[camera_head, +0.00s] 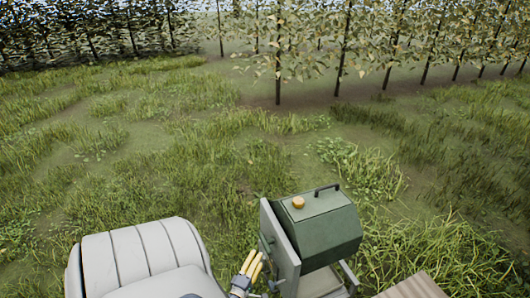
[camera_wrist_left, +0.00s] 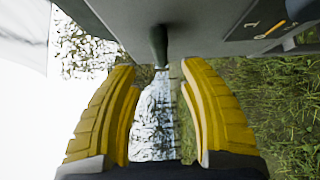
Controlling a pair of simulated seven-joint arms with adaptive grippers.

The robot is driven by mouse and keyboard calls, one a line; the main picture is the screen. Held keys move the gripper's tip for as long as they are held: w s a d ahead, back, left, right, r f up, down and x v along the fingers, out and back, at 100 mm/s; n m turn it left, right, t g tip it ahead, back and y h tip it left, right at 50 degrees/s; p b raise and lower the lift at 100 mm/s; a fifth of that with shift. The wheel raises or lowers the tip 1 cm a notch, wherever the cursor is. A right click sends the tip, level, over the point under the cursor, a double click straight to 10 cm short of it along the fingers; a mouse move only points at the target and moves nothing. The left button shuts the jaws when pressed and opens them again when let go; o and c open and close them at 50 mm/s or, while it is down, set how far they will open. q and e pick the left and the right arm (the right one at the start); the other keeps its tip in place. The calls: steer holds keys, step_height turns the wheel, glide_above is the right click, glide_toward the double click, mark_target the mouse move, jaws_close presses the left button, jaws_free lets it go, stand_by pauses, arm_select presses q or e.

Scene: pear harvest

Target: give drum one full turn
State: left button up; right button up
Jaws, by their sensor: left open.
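The drum (camera_head: 318,231) is a dark green angular body on a grey stand at the lower right of the head view. It has an orange knob (camera_head: 298,202) and a black handle (camera_head: 327,188) on top. My left gripper (camera_head: 256,262), with yellow fingers, is beside the left face of the stand's upright panel (camera_head: 280,240). In the left wrist view its fingers are open, and a dark green grip (camera_wrist_left: 159,45) hangs just ahead, in line with the gap between the fingertips. I cannot tell whether they touch it. My right gripper is not in view.
A large pale ribbed bulk (camera_head: 140,252) stands left of the gripper. Brown slatted boards (camera_head: 414,287) are at the lower right. A panel with markings (camera_wrist_left: 262,24) is near the grip. Open grass lies beyond, with tree rows (camera_head: 345,45) at the back.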

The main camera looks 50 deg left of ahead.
mark_target(264, 246)
arm_select(q)
steer(key=x, duration=0.8)
steer(key=shift+w+a, duration=0.2)
steer(key=shift+w, duration=0.1)
steer(key=shift+o, duration=0.3)
jaws_close()
